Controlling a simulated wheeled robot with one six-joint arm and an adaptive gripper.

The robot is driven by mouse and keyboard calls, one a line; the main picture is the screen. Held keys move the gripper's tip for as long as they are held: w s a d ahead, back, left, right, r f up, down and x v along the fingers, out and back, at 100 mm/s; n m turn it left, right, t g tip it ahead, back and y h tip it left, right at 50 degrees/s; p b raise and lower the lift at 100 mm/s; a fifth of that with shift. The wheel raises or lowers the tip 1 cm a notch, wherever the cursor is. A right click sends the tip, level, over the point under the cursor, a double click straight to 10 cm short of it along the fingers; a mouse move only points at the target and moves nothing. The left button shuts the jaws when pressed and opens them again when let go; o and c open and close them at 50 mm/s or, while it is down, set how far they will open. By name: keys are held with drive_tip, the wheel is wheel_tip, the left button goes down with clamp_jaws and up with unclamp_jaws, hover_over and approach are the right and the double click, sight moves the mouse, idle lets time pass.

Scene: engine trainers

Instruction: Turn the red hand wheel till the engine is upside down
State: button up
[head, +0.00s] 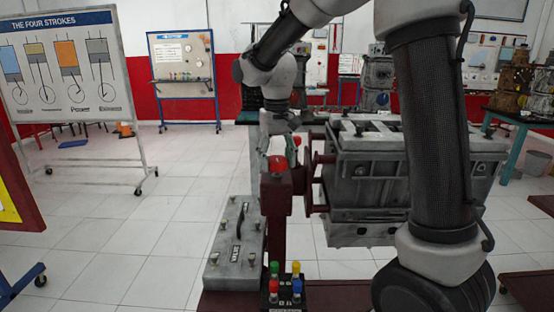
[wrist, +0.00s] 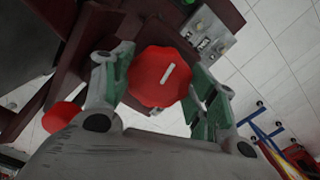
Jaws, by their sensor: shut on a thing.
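The red hand wheel (wrist: 160,77) shows in the wrist view as a lobed red knob with a white line, between the green-padded fingers of my gripper (wrist: 158,92). The fingers stand on both sides of it and are shut on it. In the head view my gripper (head: 278,138) is at the top of the dark red stand post (head: 276,195), where red parts show; most of the wheel is hidden. The grey engine (head: 370,160) hangs on the stand to the right, its long flat face roughly level and up. My arm hides its right part.
A second red round part (wrist: 62,117) is at the left in the wrist view. A grey case (head: 237,250) lies left of the post, and coloured buttons (head: 285,285) are at its foot. A four-strokes board (head: 68,75) stands at the left. Tiled floor between is clear.

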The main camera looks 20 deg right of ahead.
sight(277, 158)
drive_tip(key=shift+m, duration=0.9)
drive_tip(key=o, duration=1)
drive_tip(key=shift+r, duration=0.1)
wheel_tip(277, 158, up, 12)
